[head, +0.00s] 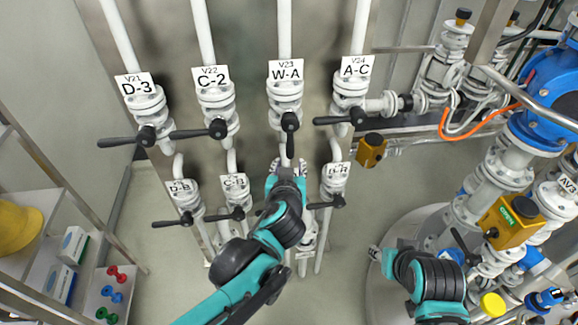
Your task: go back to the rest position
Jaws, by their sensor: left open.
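My left arm rises from the bottom middle, and its teal and black left gripper (288,165) is open in front of the V23 W-A valve (286,95). That valve's black handle (290,135) points down, and its end is close to the fingertips. I cannot tell whether they touch. My left gripper and arm hide most of the lower valve of that column. My right gripper (377,254) is at the lower right, over a pale round surface (385,300), well clear of the valve panel. Its fingers are too small to read.
The V21 D-3 (147,103), V22 C-2 (216,98) and V24 A-C (350,92) valves have handles pointing left. A shelf (92,290) with a yellow helmet (18,226) stands left. Blue and white pipework (510,155) crowds the right.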

